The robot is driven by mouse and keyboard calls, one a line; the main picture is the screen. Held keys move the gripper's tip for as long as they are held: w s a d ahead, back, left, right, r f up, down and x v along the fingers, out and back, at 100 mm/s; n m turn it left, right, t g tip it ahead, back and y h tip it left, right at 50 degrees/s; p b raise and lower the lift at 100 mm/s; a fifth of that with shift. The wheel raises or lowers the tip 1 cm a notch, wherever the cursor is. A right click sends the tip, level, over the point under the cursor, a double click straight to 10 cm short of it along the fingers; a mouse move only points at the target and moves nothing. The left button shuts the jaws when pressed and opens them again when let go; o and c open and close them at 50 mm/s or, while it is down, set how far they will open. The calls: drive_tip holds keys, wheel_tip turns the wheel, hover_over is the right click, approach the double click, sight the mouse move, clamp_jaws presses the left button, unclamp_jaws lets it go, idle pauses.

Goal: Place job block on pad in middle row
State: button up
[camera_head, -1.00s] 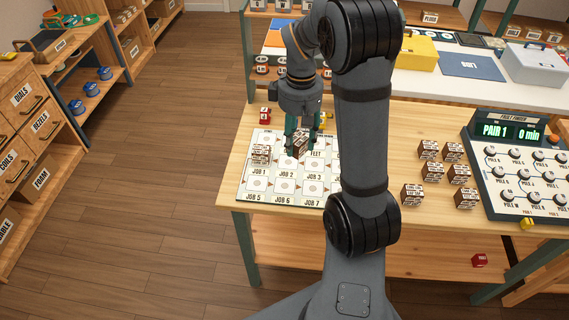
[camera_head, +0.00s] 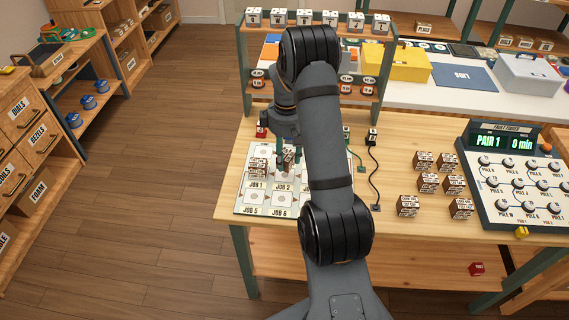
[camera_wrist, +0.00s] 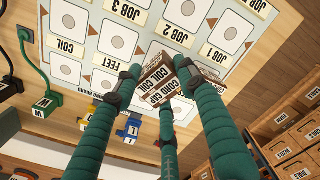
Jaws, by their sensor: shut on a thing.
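My gripper (camera_head: 281,160) has green fingers and is shut on a brown-and-white job block (camera_head: 291,156). In the wrist view the held block (camera_wrist: 167,87) shows white labels reading COND CAP and COIL COIL, and it looks tilted. The block is over the pale job board (camera_head: 243,209), near the JOB 2 column; whether it touches the board is unclear. A second job block (camera_head: 258,168) is on the board at the JOB 1 pad. My arm hides the board's right side in the head view.
Several more job blocks (camera_head: 428,182) stand on the table to the right, beside the fault finder (camera_head: 515,180). Cables (camera_head: 373,165) lie right of my arm. A shelf rack (camera_head: 250,85) stands behind the board. A red block (camera_head: 477,269) is on the lower shelf.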

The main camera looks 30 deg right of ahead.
drive_tip(key=shift+w+a+f, duration=0.15)
drive_tip(key=shift+a+f, duration=0.1)
drive_tip(key=shift+f, duration=0.25)
drive_tip(key=shift+f+p, duration=0.4)
drive_tip(key=shift+f, duration=1.3)
drive_tip(key=shift+f, duration=0.1)
drive_tip(key=o, duration=1.2)
wheel_tip(320, 180, up, 12)
drive_tip(key=shift+r+b, duration=0.15)
drive_tip(key=shift+b, duration=0.35)
